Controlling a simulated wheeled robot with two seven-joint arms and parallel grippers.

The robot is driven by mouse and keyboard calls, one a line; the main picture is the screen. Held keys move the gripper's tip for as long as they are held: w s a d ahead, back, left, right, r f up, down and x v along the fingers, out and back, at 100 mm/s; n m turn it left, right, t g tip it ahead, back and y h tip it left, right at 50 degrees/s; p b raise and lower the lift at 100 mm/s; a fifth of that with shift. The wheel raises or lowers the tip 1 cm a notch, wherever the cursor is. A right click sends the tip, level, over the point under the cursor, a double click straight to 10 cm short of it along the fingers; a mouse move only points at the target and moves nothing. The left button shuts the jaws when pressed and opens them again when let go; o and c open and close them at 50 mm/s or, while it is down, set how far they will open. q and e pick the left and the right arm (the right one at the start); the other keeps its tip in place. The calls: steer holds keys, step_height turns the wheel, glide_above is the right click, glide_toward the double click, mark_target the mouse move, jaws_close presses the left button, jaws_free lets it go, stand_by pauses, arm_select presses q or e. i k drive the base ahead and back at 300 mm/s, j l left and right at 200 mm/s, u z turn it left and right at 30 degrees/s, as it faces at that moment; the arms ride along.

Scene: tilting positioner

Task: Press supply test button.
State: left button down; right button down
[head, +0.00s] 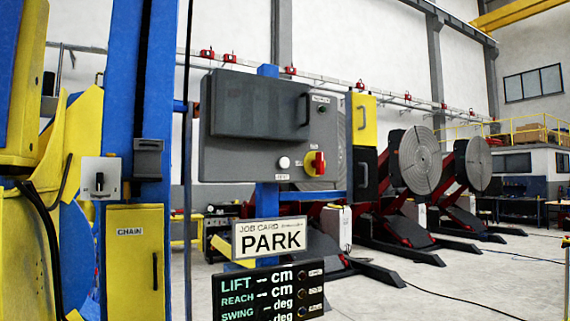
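A grey control box (230,149) is mounted on a blue post in the middle of the head view. On its front is a round white button (284,162) with a small label under it, too small to read surely. To its right is a red rotary switch (318,163) on a yellow plate. A small dark round fitting (321,109) sits under another small label at the upper right of the box. I cannot tell from the labels which one is the supply test. Neither of my grippers is in view.
Below the box hang a "PARK" job card (269,238) and a black display (268,291) reading LIFT, REACH, SWING. A blue column with a yellow "CHAIN" cabinet (135,262) and a lever switch (100,178) stand at left. Positioners with round plates (420,160) stand behind right.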

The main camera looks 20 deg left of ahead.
mark_target(284, 162)
steer(key=i+l+u, duration=0.1)
steer(key=u, duration=0.75)
steer(key=l+u, duration=0.45)
steer(key=l, duration=0.5)
steer(key=l+u, duration=0.45)
steer(key=l, duration=0.85)
steer(key=k, duration=0.05)
